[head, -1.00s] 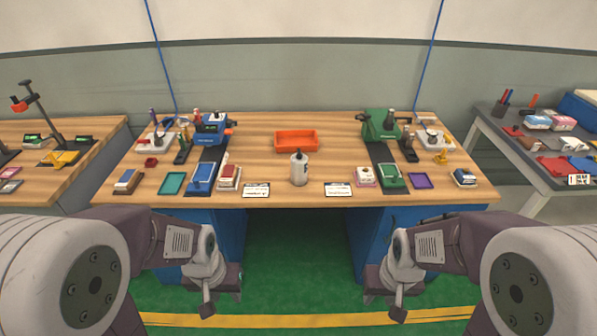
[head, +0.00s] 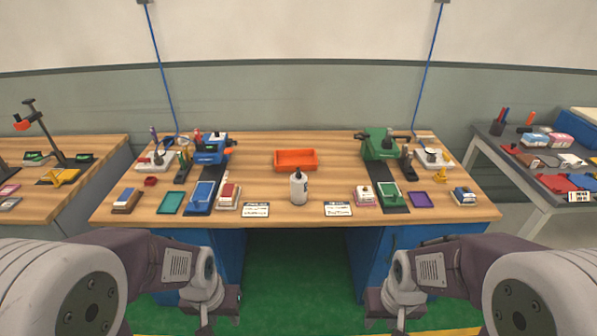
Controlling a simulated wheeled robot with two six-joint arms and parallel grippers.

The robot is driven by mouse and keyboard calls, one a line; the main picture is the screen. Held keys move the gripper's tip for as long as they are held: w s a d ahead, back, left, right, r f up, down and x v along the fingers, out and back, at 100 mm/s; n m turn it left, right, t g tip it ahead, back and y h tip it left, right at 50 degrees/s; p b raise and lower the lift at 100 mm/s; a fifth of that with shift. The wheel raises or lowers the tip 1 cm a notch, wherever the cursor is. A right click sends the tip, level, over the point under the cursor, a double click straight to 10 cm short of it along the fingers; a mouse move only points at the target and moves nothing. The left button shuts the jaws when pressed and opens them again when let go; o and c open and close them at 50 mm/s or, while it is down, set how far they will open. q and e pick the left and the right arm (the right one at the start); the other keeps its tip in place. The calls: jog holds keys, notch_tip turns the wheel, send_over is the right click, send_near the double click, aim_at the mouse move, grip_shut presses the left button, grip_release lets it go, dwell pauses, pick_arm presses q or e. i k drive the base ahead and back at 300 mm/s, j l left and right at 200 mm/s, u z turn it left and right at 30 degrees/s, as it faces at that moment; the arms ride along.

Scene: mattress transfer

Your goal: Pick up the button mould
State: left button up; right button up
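I cannot tell for sure which item is the button mould. Small candidates on the wooden bench (head: 330,214) are a red piece (head: 151,181) at the left and a yellow piece (head: 440,175) at the right. A blue press (head: 212,148) stands back left and a green press (head: 380,143) back right. My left gripper (head: 204,322) and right gripper (head: 400,322) hang low in front of the bench, apart from everything on it. Their fingers are too small and cut off to tell whether open or shut.
An orange tray (head: 296,166) and a white bottle (head: 299,189) stand mid-bench. A blue tray (head: 201,196), teal mat (head: 171,203), green tray (head: 390,195) and purple mat (head: 421,200) lie along the front. Side tables stand left (head: 55,208) and right (head: 536,188).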

aim_at(298, 188)
jog(key=i, duration=1.05)
jog(key=u, duration=0.05)
